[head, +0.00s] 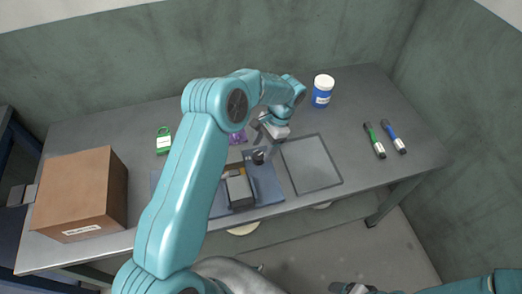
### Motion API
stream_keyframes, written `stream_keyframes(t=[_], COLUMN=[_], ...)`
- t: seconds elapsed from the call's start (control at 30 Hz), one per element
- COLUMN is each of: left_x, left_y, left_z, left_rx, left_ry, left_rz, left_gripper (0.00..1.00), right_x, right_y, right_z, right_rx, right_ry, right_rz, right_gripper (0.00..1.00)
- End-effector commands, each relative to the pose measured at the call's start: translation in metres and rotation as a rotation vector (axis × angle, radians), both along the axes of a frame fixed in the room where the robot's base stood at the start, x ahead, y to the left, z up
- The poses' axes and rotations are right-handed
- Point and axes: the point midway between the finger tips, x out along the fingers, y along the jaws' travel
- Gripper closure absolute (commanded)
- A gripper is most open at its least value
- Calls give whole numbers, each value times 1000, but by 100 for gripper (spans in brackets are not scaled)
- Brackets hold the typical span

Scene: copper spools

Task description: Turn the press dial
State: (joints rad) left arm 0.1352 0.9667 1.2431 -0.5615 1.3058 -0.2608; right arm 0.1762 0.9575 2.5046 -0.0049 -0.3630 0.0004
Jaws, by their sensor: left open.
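A small dark grey device with a yellow part, which looks like the press (239,190), stands on a blue mat (268,188) near the table's front edge. I cannot make out its dial for certain. My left gripper (259,142) is open above the table, just behind and slightly right of the press, and appears to hold nothing. My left arm crosses the view and hides the left part of the mat. My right gripper (350,288) is low at the bottom edge, away from the table and partly cut off.
A grey tray (312,164) lies right of the mat. A cardboard box (80,195) stands at the left. A green padlock-like item (163,140), a purple item (237,137), a blue-and-white jar (322,91), a green marker (374,140) and a blue marker (393,136) are also on the table.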

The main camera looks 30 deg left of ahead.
Motion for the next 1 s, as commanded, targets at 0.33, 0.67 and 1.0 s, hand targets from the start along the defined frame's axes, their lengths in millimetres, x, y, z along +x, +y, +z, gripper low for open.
stream_keyframes(t=[0.33, 0.67, 1.0], left_x=[-8, -8, -7], left_y=[5, 5, 5], left_z=[-29, -29, -30], left_rx=[0, 0, -2], left_ry=[2, 1, 0], left_rz=[0, 0, 23], left_gripper=[34, 73, 88], right_x=[0, 0, 0], right_y=[0, 0, 0], right_z=[5, 5, 2], right_rx=[0, 0, 0], right_ry=[0, 0, 0], right_rz=[0, 0, 0], right_gripper=[22, 22, 22])
